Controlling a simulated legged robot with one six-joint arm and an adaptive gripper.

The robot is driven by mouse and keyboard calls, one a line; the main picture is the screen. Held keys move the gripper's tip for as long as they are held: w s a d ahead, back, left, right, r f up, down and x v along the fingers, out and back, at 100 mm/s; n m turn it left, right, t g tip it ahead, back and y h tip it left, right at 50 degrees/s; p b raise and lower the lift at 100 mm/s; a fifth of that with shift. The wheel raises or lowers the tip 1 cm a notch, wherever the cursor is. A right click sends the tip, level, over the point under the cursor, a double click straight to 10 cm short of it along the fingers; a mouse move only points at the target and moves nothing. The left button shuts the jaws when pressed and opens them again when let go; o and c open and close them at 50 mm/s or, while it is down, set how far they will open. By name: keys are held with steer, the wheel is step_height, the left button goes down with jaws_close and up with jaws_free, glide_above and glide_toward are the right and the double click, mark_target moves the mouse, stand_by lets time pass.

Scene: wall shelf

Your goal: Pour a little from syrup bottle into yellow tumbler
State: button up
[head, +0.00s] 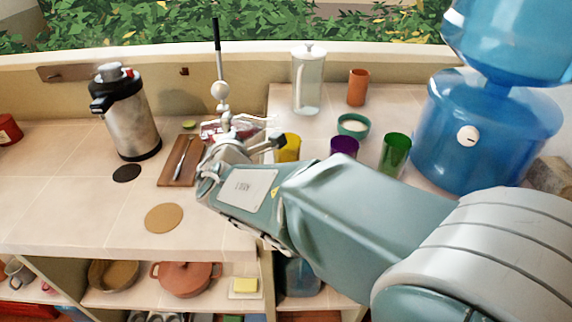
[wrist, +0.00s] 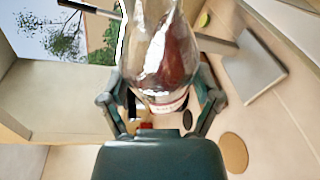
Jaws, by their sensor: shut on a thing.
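The syrup bottle (wrist: 160,50) is clear glass with dark red liquid inside and fills the upper middle of the wrist view. My gripper (head: 243,138) is shut on it. In the head view the bottle (head: 212,130) is mostly hidden behind my gripper, and its reddish side shows to the left, looking tilted. The yellow tumbler (head: 289,146) stands upright on the counter just right of my gripper, its lower part hidden by my arm. I cannot see whether liquid is in the tumbler.
A purple tumbler (head: 344,145) and a green tumbler (head: 396,150) stand right of the yellow one. Behind are a teal bowl (head: 353,130), a glass pitcher (head: 306,85) and an orange cup (head: 358,86). A wooden board (head: 176,175) and a steel airpot (head: 133,125) are at left.

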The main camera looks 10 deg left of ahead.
mark_target(260, 129)
steer(key=shift+a+r+m+t+y, duration=0.1)
steer(key=shift+r+m+t+y, duration=0.3)
steer(key=shift+r+m, duration=0.65)
stand_by(3.1)
stand_by(0.8)
steer(key=shift+r+n+g+h, duration=0.3)
steer(key=shift+n+g+h, duration=0.15)
steer(key=shift+n, duration=0.8)
steer(key=shift+d, duration=0.2)
steer(key=shift+s+d+f+n+g+h, duration=0.1)
steer(key=shift+d+f+n+g+h, duration=0.2)
steer(key=shift+n, duration=0.35)
steer(key=shift+w+d+f+n+g+h, duration=0.1)
steer(key=shift+d+n+h, duration=0.25)
steer(key=shift+n, duration=0.35)
steer(key=shift+s+d+f+n+g+h, duration=0.15)
steer(key=shift+d+n+h, duration=0.2)
steer(key=shift+n, duration=0.3)
steer(key=shift+d+r+n+g+h, duration=0.15)
steer(key=shift+d+n+g+h, duration=0.25)
steer(key=shift+d+n+h, duration=1.1)
